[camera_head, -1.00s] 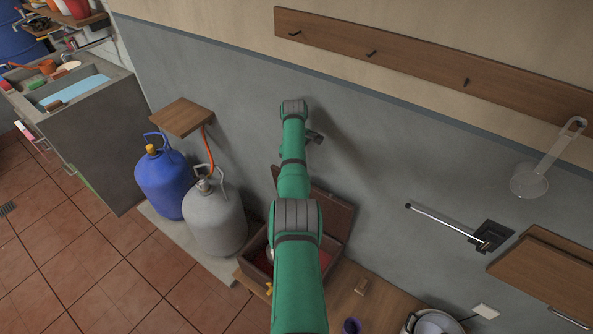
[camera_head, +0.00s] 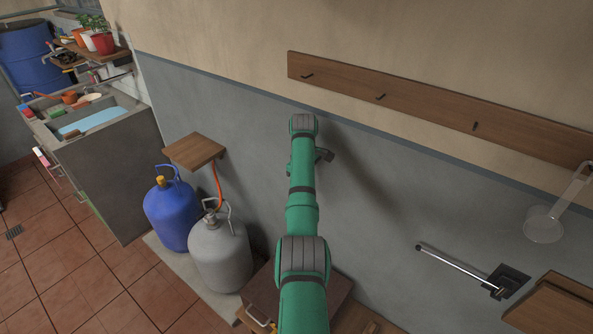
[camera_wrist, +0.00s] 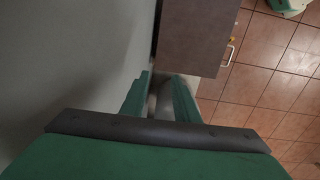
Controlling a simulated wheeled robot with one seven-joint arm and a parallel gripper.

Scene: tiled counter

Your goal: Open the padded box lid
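The padded box (camera_head: 263,287) shows as a brown box at the bottom of the head view, partly hidden behind my arm. Its lid (camera_wrist: 198,35) looks shut in the wrist view, a flat brown surface with no red lining visible. A pale handle (camera_wrist: 228,55) and a yellow clasp (camera_wrist: 232,40) are on its right side. My gripper (camera_wrist: 160,77) shows in the wrist view with its two green fingers apart and a narrow gap between them. The fingertips are close to the lid's lower left edge; I cannot tell if they touch.
The grey wall (camera_wrist: 70,60) runs close along the left of my gripper. A grey gas bottle (camera_head: 220,255) and a blue one (camera_head: 172,213) stand left of the box. A wooden hook rail (camera_head: 430,105) and a metal lever (camera_head: 455,265) are on the wall.

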